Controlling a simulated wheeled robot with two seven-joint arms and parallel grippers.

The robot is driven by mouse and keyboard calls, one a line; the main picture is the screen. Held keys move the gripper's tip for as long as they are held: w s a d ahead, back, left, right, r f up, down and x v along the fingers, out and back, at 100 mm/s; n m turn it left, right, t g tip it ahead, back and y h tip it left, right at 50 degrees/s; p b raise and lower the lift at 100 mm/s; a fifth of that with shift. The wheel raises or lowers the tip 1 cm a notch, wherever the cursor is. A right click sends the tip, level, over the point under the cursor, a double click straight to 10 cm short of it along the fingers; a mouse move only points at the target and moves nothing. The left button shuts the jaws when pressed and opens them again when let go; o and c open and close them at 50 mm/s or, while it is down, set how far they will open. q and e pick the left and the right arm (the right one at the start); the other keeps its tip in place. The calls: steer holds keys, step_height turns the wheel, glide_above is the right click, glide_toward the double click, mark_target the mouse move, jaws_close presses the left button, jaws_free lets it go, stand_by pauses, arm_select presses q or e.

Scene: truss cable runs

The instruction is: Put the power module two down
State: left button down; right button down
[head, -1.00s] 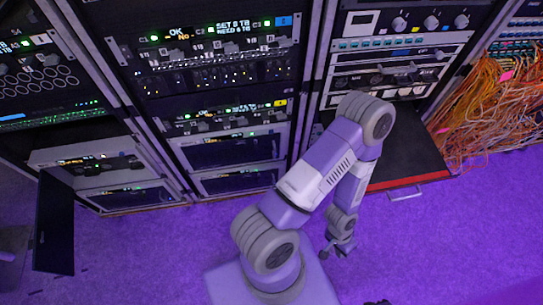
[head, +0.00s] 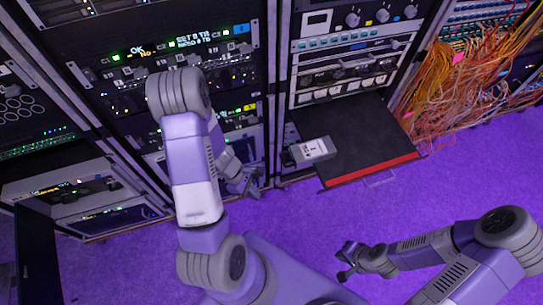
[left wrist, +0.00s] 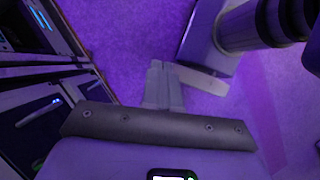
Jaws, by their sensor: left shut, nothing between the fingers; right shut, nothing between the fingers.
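A grey box-shaped module with a white label (head: 316,148) lies at the left edge of the black pull-out shelf (head: 362,140) in the head view. Its label is too small to read, so I cannot tell whether it is power module two. My left gripper (head: 250,188) is shut and empty, left of the module and apart from it, in front of the middle rack. Its shut fingers (left wrist: 163,84) show over bare purple floor in the left wrist view. My right gripper (head: 345,268) is shut and empty above the floor, in front of the shelf.
Orange cables (head: 460,85) hang in a tangle at the right. A dark panel (head: 38,255) stands out at the lower left. The purple floor between is clear.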

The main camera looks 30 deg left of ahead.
arm_select(q)
steer(key=w+a+r+n+t, duration=0.6)
steer(key=a+r+n, duration=0.1)
steer(key=a+r, duration=0.1)
steer(key=w+d+f+b, duration=0.3)
steer(key=w+d+f, duration=0.3)
steer(key=w+d, duration=0.1)
steer(key=shift+w+f+n, duration=0.2)
steer(key=shift+w+n, duration=0.1)
steer(key=shift+w, duration=0.4)
steer(key=shift+d, duration=0.1)
